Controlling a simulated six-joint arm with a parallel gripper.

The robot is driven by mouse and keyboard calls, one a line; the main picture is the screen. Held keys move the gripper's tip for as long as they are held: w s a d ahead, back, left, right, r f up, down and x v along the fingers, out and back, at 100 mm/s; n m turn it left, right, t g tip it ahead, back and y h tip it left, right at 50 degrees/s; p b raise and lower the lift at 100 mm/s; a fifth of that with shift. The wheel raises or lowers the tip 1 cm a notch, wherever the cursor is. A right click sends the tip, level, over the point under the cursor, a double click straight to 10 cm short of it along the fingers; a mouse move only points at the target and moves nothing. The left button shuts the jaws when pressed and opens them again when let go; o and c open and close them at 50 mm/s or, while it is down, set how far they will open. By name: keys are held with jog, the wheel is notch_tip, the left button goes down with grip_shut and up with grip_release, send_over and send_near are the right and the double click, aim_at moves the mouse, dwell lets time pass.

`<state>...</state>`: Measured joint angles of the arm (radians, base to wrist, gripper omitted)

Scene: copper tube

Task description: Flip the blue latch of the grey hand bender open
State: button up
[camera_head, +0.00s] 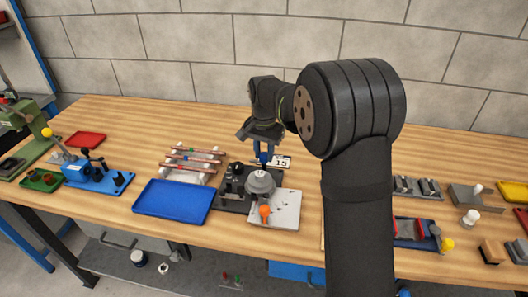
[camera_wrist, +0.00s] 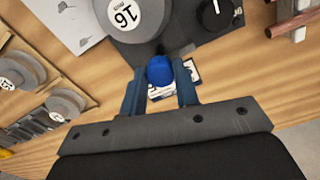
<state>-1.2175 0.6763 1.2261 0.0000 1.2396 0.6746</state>
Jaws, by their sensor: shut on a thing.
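The grey hand bender (camera_head: 260,184) stands on a dark base plate near the middle of the bench. In the wrist view its round grey former (camera_wrist: 128,16) carries a white label reading 16. The blue latch (camera_wrist: 160,70) shows as a rounded blue knob at the former's near edge. My gripper (camera_wrist: 160,82) has its two blue fingers on either side of this knob and is shut on it. In the head view my gripper (camera_head: 264,156) points down at the back of the bender; the latch cannot be told apart from the blue fingers there.
A pale plate (camera_head: 287,210) with an orange knob (camera_head: 265,211) lies in front of the bender. A card marked 15 (camera_head: 281,162) lies behind it. A blue tray (camera_head: 172,202) and a rack of copper tubes (camera_head: 190,163) stand to the left. Bare bench lies behind.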

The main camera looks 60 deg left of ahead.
aim_at(264, 155)
dwell(0.4)
jog(key=o, duration=1)
notch_tip(264, 155, up, 18)
jog(key=shift+f, duration=0.25)
notch_tip(264, 155, down, 18)
jog(key=shift+r, duration=0.25)
dwell(0.6)
